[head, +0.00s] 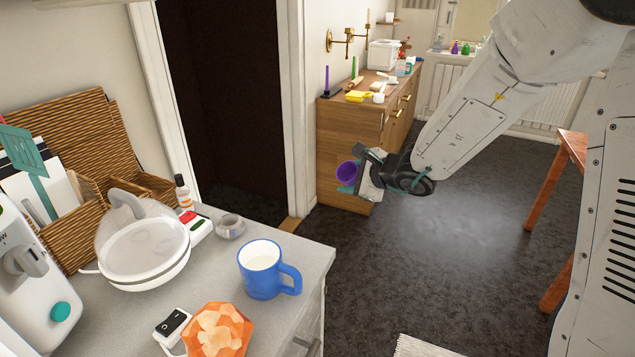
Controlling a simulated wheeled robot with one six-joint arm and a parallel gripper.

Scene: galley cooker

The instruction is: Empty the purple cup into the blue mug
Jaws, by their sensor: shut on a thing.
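The purple cup (347,172) is held in the air at the end of my arm, over the dark floor and to the right of the near counter. My gripper (357,179) is shut on it. The cup looks tilted, with its mouth towards the left; I cannot see its contents. The blue mug (258,277) stands upright on the grey counter, with its handle to the right. Its inside looks white. The cup is apart from the mug, above and to the right of it in the picture.
On the near counter (315,255) are an orange faceted object (217,331), a black-and-white switch box (173,324), a small grey pot (231,226), a white lidded appliance (146,254) and wicker trays (75,140). A wooden cabinet (348,150) stands behind my gripper. An orange-brown table (572,150) is at right.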

